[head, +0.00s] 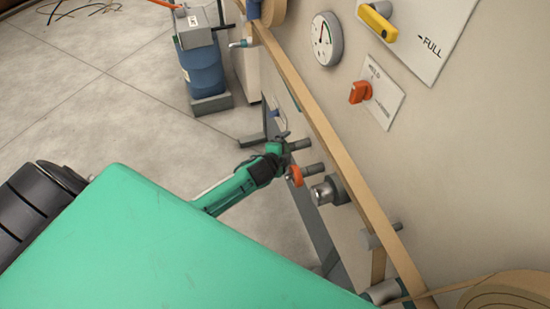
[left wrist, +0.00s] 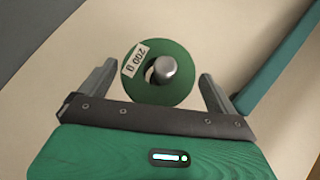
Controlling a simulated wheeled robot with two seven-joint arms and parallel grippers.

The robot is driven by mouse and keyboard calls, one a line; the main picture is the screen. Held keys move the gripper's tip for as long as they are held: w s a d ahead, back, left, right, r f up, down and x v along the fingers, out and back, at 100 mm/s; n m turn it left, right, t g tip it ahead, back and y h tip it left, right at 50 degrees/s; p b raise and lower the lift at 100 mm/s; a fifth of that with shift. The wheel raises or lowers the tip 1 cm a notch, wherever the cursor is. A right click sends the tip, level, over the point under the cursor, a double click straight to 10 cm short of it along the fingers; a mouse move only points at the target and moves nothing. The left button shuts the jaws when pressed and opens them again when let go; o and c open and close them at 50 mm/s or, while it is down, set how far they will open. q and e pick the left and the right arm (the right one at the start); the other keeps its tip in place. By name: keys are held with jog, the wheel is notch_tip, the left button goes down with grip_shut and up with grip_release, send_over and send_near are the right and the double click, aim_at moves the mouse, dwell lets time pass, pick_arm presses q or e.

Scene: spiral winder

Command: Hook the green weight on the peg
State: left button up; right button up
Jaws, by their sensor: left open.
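The green weight (left wrist: 182,92) is a thick ring with a white "200 g" label, seen face-on in the left wrist view. The rounded metal end of a peg (left wrist: 164,69) shows in its hole, and the ring is around the peg. My left gripper (left wrist: 157,76) is open, with one finger on each side of the weight and visible gaps to both. In the head view my left gripper (head: 284,149) is at the upper grey peg (head: 301,144) on the machine's panel. There I cannot clearly tell the weight from the gripper. My right gripper is not in view.
Below that peg are another grey peg (head: 315,169), an orange piece (head: 296,176) and a metal cylinder (head: 330,190). A tan strip (head: 318,120) runs down the panel. A blue drum (head: 203,68) stands behind on the floor. The floor at left is mostly clear.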

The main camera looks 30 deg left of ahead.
pick_arm(q)
jog(key=v, duration=1)
jog(key=s+a+f+n+g+p, duration=0.1)
jog(key=s+f+n+g, duration=0.1)
jog(key=s+f, duration=0.55)
jog(key=s+a+f+n+g+p, duration=0.15)
jog(key=s+f, duration=0.25)
jog(key=f, duration=0.7)
jog(key=s+a+f+n+g+p, duration=0.1)
jog(key=s+f+n+g, duration=0.2)
jog(key=s+f, duration=0.45)
jog(key=s+d+f+n+g, duration=0.1)
jog(key=s+f, duration=0.3)
jog(key=s, duration=0.4)
jog(key=s+d+f+n+g+p, duration=0.1)
jog(key=s+d+f+n+g, duration=0.1)
jog(key=s+f, duration=0.3)
jog(key=s+d+f+n+g, duration=0.1)
jog(key=s+f, duration=0.4)
jog(key=s, duration=0.7)
jog(key=shift+s+d+n+g, duration=0.3)
jog(key=shift+s+n+g, duration=0.15)
jog(key=shift+n, duration=0.4)
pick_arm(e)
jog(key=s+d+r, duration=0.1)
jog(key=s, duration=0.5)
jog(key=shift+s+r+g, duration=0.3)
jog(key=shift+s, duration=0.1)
